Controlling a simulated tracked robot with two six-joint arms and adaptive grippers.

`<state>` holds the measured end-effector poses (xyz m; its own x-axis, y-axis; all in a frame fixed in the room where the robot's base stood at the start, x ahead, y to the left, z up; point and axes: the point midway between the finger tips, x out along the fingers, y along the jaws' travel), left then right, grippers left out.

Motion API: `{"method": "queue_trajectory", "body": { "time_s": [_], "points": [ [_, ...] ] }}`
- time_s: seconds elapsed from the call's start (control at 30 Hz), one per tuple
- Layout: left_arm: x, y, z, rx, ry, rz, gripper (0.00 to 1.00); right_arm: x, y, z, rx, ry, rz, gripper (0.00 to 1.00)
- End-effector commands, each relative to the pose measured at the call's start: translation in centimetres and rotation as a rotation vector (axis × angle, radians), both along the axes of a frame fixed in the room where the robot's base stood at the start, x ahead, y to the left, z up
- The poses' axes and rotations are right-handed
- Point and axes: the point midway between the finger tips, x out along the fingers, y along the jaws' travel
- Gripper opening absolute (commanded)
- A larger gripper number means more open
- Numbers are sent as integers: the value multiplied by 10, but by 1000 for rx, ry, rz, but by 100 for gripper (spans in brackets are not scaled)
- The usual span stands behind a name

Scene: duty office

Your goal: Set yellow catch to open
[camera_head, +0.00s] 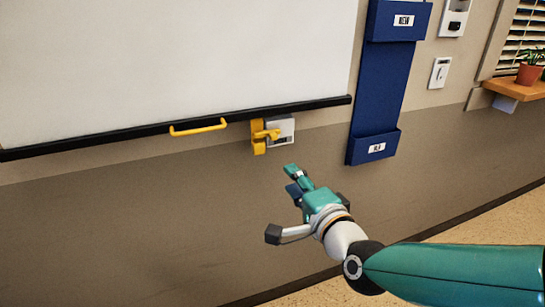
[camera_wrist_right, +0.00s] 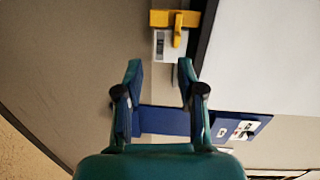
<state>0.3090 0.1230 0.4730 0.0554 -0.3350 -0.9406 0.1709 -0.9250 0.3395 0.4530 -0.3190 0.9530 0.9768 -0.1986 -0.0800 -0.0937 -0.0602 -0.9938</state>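The yellow catch (camera_head: 258,136) is on a light grey wall plate (camera_head: 284,127) just below the whiteboard's black ledge. It has a flat yellow piece at its left and a small yellow lever across the plate. In the right wrist view the yellow catch (camera_wrist_right: 158,18) and its lever (camera_wrist_right: 178,36) show beyond the fingertips, near the top. My right gripper (camera_head: 290,177) is below and slightly right of the catch, apart from it. In the right wrist view my right gripper (camera_wrist_right: 160,68) has its fingers spread with nothing between them. My left gripper is not in view.
A yellow bar handle (camera_head: 198,127) is on the whiteboard's lower ledge (camera_head: 90,138), left of the catch. A blue wall holder (camera_head: 380,90) hangs to the right. A potted plant (camera_head: 530,72) stands on a wooden shelf at far right. The wall below the catch is clear.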

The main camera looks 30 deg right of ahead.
Motion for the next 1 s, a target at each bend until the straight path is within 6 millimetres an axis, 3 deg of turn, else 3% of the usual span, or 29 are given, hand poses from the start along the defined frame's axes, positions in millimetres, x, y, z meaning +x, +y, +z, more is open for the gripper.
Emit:
{"method": "queue_trajectory", "body": {
  "time_s": [0.03,0.17,0.53,1.0],
  "points": [
    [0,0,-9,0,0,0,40,-7,-4,5,23,-43,-18,39],
    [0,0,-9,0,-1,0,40,-14,-10,18,56,-90,-38,39],
    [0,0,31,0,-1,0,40,11,-18,25,60,-88,-42,39],
    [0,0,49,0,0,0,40,103,-39,20,60,-94,-39,39]
  ]
}}
